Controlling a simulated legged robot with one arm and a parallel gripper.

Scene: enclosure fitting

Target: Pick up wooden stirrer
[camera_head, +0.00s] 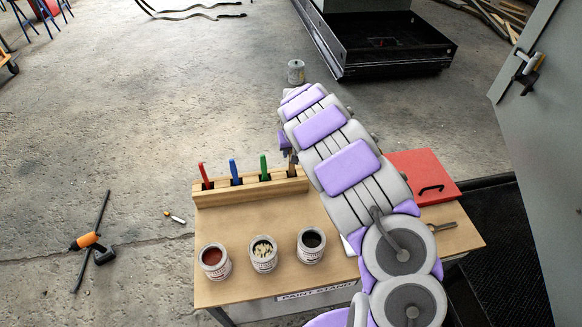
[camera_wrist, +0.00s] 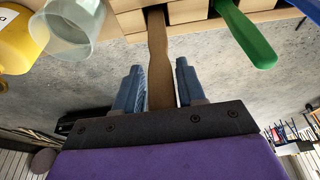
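The wooden stirrer (camera_wrist: 158,62) is a flat brown stick. In the wrist view it runs from the wooden rack (camera_wrist: 190,12) down between the two fingers of my gripper (camera_wrist: 159,80). The fingers are apart, one on each side of the stick, with a narrow gap showing near their tips. In the head view the stirrer (camera_head: 292,160) shows as a small brown piece in the right end of the rack (camera_head: 250,191), partly covered by my arm. My gripper's fingers are hidden there.
Red (camera_head: 206,175), blue (camera_head: 235,172) and green (camera_head: 264,167) handles stand in the rack, the green one nearest the stirrer. Three paint cans (camera_head: 264,254) stand along the front of the wooden table (camera_head: 235,222). A red box (camera_head: 425,172) sits to the right, beyond my arm.

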